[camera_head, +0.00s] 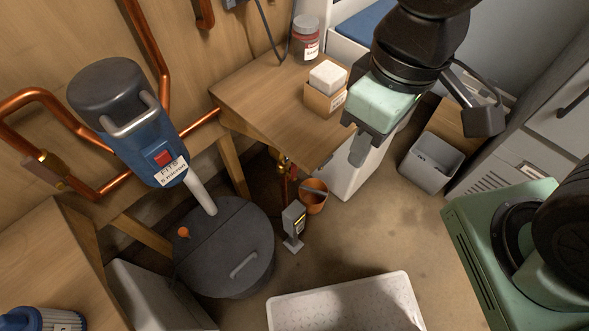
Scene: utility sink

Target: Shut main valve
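My gripper (359,150) hangs from my arm at the upper right, over the floor beyond the wooden bench's right end. Its finger part points down, and only one finger shows clearly, so I cannot tell its opening. I see nothing held in it. A small fitting with brass and red parts (291,171) sits low under the bench, left of and below my gripper and apart from it. It may be the main valve; its handle position is too small to tell. A brass fitting (45,168) also sits on the copper pipes at the far left.
The bench (250,95) carries a cardboard box with a white block (327,84) and a jar (305,40). Below stand a terracotta pot (313,198), a grey device (293,220) and a dark lidded drum (225,250). A grey bin (431,162) stands right.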

